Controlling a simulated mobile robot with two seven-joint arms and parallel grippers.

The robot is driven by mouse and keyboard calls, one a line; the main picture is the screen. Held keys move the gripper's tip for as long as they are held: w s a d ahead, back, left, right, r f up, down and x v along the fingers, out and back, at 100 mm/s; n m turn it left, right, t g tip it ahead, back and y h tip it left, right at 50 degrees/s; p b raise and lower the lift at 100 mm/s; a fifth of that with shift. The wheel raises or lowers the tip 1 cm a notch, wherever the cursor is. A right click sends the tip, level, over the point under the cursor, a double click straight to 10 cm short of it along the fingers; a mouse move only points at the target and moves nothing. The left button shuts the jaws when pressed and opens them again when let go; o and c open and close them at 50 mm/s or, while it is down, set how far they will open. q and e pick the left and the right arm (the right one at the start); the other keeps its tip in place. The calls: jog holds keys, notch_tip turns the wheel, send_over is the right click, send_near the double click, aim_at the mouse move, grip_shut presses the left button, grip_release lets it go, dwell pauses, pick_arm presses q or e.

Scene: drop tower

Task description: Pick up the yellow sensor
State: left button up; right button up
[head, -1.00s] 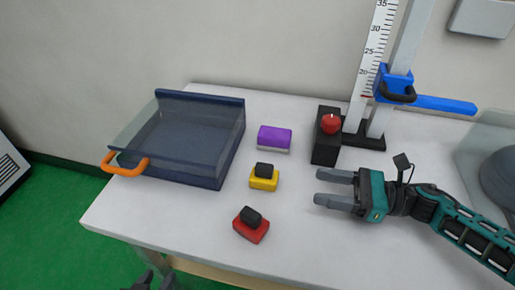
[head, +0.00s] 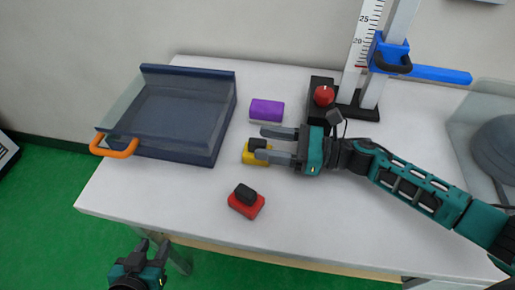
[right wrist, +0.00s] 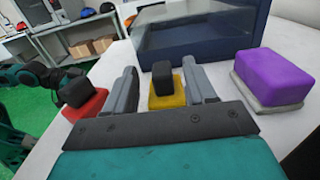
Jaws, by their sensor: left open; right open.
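The yellow sensor (head: 252,157) with a black block on top sits on the white table. In the right wrist view the sensor (right wrist: 168,95) stands between the two fingers, near their tips. My right gripper (head: 267,144) is open, and its fingers reach over or around the sensor from the right, partly hiding it. The same gripper shows in the right wrist view (right wrist: 160,83). I cannot tell if the fingers touch the sensor. My left gripper (head: 151,248) is open and empty, low in front of the table's edge.
A red sensor (head: 246,203) lies nearer the front edge, and a purple block (head: 266,109) lies behind. A blue tray with an orange handle (head: 114,150) stands at left. A black box with a red button (head: 324,95) and the tower's post (head: 380,85) stand at back right.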

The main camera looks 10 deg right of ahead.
aim_at(257, 141)
jog(key=shift+x, duration=1.55)
jog(key=shift+d, duration=0.1)
jog(key=shift+c, duration=0.3)
grip_shut()
